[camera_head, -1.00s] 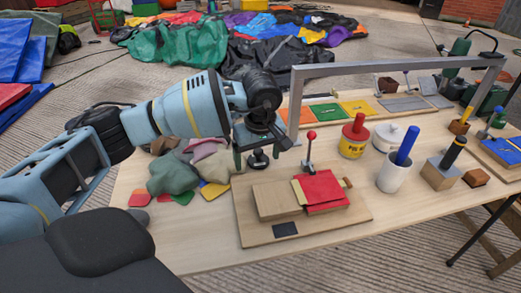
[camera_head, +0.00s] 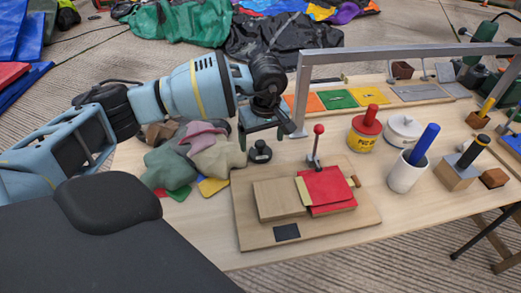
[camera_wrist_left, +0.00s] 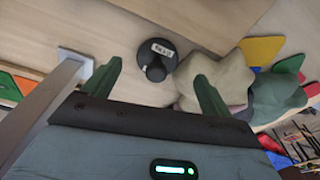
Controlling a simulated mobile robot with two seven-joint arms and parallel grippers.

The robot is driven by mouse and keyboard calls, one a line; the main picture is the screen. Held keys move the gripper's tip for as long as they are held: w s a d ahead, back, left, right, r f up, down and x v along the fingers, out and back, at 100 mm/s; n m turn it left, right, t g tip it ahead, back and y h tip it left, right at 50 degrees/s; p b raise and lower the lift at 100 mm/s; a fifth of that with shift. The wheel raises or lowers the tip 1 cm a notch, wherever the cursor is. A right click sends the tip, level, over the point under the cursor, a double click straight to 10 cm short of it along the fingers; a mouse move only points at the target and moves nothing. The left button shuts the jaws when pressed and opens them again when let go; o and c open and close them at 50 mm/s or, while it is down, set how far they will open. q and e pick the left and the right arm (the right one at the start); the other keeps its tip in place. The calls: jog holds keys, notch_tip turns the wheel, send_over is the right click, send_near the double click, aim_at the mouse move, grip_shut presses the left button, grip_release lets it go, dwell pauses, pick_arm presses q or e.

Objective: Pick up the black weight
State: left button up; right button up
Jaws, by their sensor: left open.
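The black weight (camera_head: 260,152) is a small round base with a knob on top. It stands upright on the wooden table, between the cloth pile and the clamp board. My left gripper (camera_head: 263,133) is open and empty, above and slightly behind the weight in the head view. In the left wrist view the weight (camera_wrist_left: 157,58), with a white label, shows between and just beyond the two green fingertips (camera_wrist_left: 158,70). The fingers appear apart from it. My right gripper is not in view.
Grey, green and pink cloth pieces (camera_head: 180,170) lie left of the weight. A wooden board (camera_head: 350,222) with a red-knobbed clamp (camera_head: 317,145) stands to its right. A grey metal frame (camera_head: 390,54) rises behind. A yellow tin (camera_head: 362,137) and white cup (camera_head: 405,174) stand further right.

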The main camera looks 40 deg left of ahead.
aim_at(261, 143)
pick_arm(q)
jog(key=shift+w+a+f, duration=0.15)
jog(key=shift+a+f, duration=0.05)
jog(key=shift+f, duration=0.65)
jog(key=shift+w+a+f, duration=0.2)
jog(key=shift+f, duration=0.6)
jog(key=shift+w+a+f, duration=0.15)
jog(key=shift+a+f, duration=0.05)
jog(key=shift+f, duration=0.65)
jog(key=shift+r, duration=0.1)
jog(key=c, duration=1.4)
